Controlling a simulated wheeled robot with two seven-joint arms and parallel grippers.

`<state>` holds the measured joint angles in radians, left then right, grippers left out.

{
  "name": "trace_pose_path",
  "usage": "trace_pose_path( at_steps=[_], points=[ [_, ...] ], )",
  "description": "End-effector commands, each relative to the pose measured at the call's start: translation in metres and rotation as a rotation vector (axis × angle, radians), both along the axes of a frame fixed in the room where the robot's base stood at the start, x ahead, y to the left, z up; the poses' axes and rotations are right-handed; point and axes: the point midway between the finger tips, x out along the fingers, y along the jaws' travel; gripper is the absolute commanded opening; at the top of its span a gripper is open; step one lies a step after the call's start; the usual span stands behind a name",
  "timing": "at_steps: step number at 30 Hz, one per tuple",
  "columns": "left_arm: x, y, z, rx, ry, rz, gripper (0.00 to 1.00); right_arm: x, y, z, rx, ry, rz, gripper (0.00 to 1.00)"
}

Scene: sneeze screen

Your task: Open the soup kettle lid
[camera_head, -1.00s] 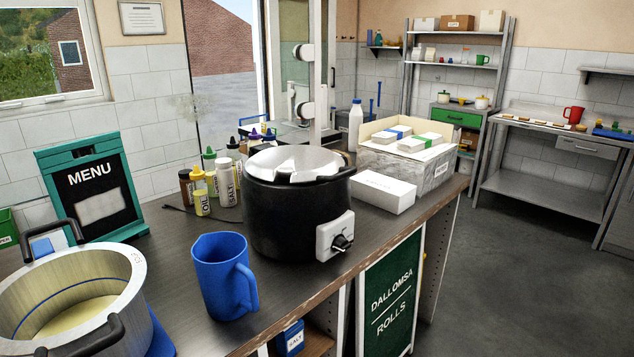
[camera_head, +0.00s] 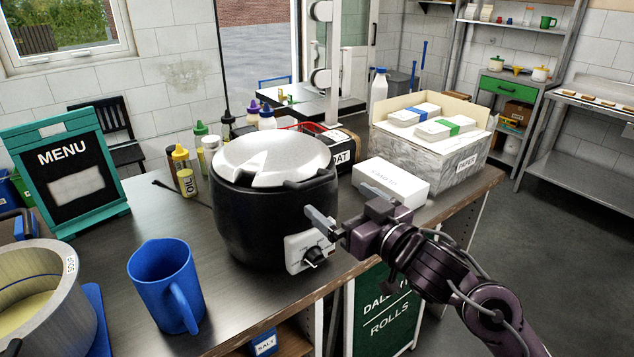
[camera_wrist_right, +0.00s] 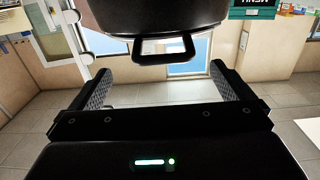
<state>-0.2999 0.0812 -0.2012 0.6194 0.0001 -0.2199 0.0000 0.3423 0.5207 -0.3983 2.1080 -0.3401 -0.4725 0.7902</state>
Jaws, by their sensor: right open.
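The soup kettle (camera_head: 262,222) is a black round pot standing on the counter. Its shiny silver lid (camera_head: 272,155) lies closed on top, with dark parts at the rim on the right. A white control box with a black knob (camera_head: 314,256) is on its front. My right gripper (camera_head: 346,207) is open and empty, just right of the kettle, above the control box. In the right wrist view the dark kettle (camera_wrist_right: 155,14) and a black loop handle (camera_wrist_right: 164,50) show beyond and between the open fingers (camera_wrist_right: 163,88), apart from them. My left gripper is out of view.
A blue jug (camera_head: 165,285) stands left of the kettle, near a large pot (camera_head: 40,290) and a menu board (camera_head: 70,175). Bottles (camera_head: 184,172) stand behind. A white box (camera_head: 392,182) and a carton (camera_head: 455,165) stand close behind my right gripper.

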Motion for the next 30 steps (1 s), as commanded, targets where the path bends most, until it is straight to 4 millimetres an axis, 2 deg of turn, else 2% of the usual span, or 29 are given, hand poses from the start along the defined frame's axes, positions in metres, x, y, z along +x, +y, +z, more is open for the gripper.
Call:
trace_pose_path(
  at_steps=[1, 4, 15, 19, 27, 30],
  points=[
    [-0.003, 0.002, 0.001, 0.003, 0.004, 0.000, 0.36, -0.001, 0.004, 0.008, 0.002, -0.011, 0.010, 1.00],
    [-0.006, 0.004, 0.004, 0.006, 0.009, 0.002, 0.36, 0.005, 0.011, 0.012, 0.006, -0.015, 0.016, 1.00],
    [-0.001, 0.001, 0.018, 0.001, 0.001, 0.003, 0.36, 0.050, 0.043, 0.011, 0.005, -0.014, 0.013, 1.00],
    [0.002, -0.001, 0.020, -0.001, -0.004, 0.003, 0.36, 0.057, 0.048, 0.010, 0.003, -0.015, 0.013, 1.00],
    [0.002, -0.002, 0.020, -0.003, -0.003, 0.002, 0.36, 0.058, 0.049, 0.009, 0.003, -0.015, 0.013, 1.00],
    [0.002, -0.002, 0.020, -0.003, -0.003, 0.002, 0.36, 0.058, 0.049, 0.009, 0.003, -0.015, 0.013, 0.88]
  ],
)
